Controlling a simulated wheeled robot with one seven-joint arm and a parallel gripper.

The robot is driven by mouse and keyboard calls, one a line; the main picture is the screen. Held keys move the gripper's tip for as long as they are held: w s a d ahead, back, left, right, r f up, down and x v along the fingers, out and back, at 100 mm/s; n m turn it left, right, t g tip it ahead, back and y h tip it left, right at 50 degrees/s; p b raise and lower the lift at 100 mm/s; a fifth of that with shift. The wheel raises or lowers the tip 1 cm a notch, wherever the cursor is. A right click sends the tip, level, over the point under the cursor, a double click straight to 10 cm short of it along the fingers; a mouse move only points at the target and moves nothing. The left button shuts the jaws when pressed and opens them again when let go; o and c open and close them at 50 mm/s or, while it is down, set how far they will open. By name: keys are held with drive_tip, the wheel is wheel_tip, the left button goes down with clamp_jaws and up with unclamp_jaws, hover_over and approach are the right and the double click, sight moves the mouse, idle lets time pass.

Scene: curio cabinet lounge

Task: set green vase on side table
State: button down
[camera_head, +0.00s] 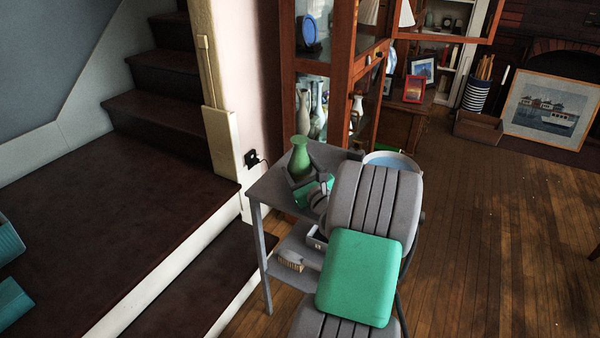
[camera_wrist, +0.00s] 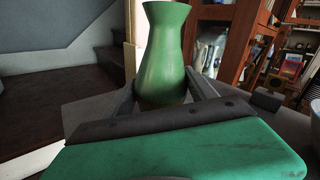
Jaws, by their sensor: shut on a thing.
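The green vase (camera_head: 300,158) is upright over the back left part of the grey side table (camera_head: 268,190) in the head view. My gripper (camera_head: 304,182) is shut on the vase low on its body. In the wrist view the vase (camera_wrist: 166,50) stands between my two fingers (camera_wrist: 163,90), with its lower end partly hidden by my gripper. I cannot tell whether its base touches the tabletop. My arm hides much of the table's right side.
A white-rimmed bowl with a blue inside (camera_head: 392,160) is behind my arm. A brush (camera_head: 290,261) lies on the table's lower shelf. A wooden glass cabinet (camera_head: 335,85) holding vases stands close behind the table. Steps (camera_head: 110,190) rise at the left; wooden floor (camera_head: 490,240) is open at right.

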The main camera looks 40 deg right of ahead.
drive_tip(key=shift+r, duration=0.15)
drive_tip(key=shift+c, duration=1.3)
unclamp_jaws()
